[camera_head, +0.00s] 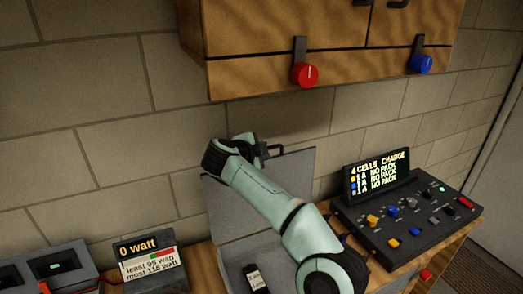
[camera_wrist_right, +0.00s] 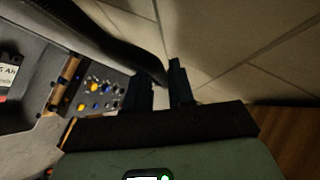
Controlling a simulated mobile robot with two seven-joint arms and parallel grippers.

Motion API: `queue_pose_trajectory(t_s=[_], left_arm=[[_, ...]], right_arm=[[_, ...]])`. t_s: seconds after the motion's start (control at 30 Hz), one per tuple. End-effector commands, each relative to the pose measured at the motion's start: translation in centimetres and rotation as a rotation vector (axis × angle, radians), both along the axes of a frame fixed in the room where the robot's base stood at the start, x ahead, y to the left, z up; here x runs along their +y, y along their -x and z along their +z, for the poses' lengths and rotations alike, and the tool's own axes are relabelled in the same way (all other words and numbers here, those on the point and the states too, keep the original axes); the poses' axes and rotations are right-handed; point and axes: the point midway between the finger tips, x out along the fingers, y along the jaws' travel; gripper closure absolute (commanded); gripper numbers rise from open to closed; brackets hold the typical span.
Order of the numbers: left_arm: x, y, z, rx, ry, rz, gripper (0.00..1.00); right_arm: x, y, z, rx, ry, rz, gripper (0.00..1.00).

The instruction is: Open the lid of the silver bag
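The silver bag is a grey case whose lid (camera_head: 300,170) stands raised against the brick wall in the head view. Its lower part (camera_head: 225,258) is on the wooden table, and I can see into it. A dark handle (camera_head: 293,150) shows at the lid's top edge. My right gripper (camera_head: 268,150) is at that top edge, beside the handle. In the right wrist view my right gripper (camera_wrist_right: 163,88) has its fingers apart, with a dark edge reaching up to the gap; contact is unclear. My arm hides the middle of the case. My left gripper is not in view.
A black-labelled battery (camera_head: 256,279) lies in the case. A charger panel with knobs (camera_head: 410,215) stands at the right, and a watt display (camera_head: 148,258) at the left. A wooden cabinet (camera_head: 250,75) with red and blue knobs hangs above.

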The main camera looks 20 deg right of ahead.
Motion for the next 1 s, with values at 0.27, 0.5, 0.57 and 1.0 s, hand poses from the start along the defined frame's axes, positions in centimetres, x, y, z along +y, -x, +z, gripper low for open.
queue_pose_trajectory(t_s=[0.27,0.5,0.57,1.0], left_arm=[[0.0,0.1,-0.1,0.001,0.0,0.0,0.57],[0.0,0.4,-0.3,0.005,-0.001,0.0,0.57],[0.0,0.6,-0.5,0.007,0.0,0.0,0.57],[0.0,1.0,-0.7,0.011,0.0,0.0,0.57]], right_arm=[[0.1,0.0,-0.5,0.009,0.0,0.002,0.64],[1.5,1.2,0.4,0.005,-0.001,0.006,0.64],[2.3,1.9,0.9,0.003,-0.001,0.007,0.64],[8.0,7.6,4.9,-0.004,0.001,0.004,0.64]])
